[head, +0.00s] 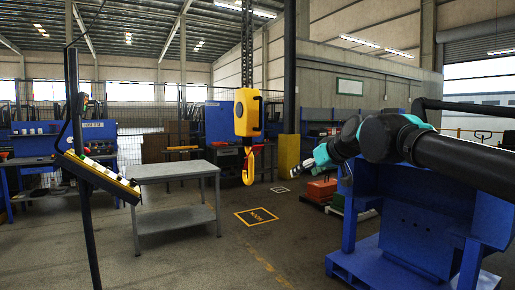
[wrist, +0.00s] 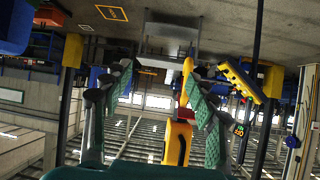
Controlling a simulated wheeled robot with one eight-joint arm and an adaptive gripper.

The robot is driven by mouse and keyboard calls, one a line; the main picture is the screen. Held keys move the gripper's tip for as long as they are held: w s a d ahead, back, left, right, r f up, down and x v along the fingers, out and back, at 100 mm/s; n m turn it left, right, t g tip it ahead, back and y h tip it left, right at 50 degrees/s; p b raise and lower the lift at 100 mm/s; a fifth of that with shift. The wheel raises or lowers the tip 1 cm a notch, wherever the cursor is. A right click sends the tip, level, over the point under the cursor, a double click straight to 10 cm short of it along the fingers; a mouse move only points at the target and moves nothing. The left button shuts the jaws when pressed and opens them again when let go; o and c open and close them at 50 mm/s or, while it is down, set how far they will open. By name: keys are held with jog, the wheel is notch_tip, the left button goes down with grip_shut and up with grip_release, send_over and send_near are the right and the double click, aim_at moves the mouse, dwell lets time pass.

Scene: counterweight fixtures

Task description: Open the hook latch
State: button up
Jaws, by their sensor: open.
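A yellow hoist block (head: 247,112) hangs on a chain in the middle of the head view. Below it hangs a yellow hook (head: 248,178), with a small red latch part (head: 249,150) near its top. My gripper (head: 309,163) is to the right of the hook, apart from it and empty. In the upside-down wrist view my gripper (wrist: 160,75) is open, with green-padded fingers spread wide. The hoist block (wrist: 176,146) and red latch part (wrist: 185,113) show between the fingers, close to the right one, which partly covers the hook. I cannot tell the latch's exact position.
A grey table (head: 175,168) stands left of the hook. A dark post with a yellow control panel (head: 97,176) is nearer at left. A blue fixture (head: 410,225) stands below my arm. A yellow-framed floor marking (head: 256,216) lies on clear floor beneath the hook.

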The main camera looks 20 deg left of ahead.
jog(key=s+a+r+n+y, duration=0.1)
jog(key=s+a+r, duration=0.15)
jog(key=r, duration=0.35)
jog(key=s+a+r+y, duration=0.1)
jog(key=s+a+r, duration=0.1)
jog(key=a+r, duration=0.35)
send_near(258, 146)
jog(key=shift+t, duration=0.3)
jog(key=x, duration=1)
jog(key=shift+w+f, duration=0.1)
jog(key=shift+a, duration=0.1)
grip_shut()
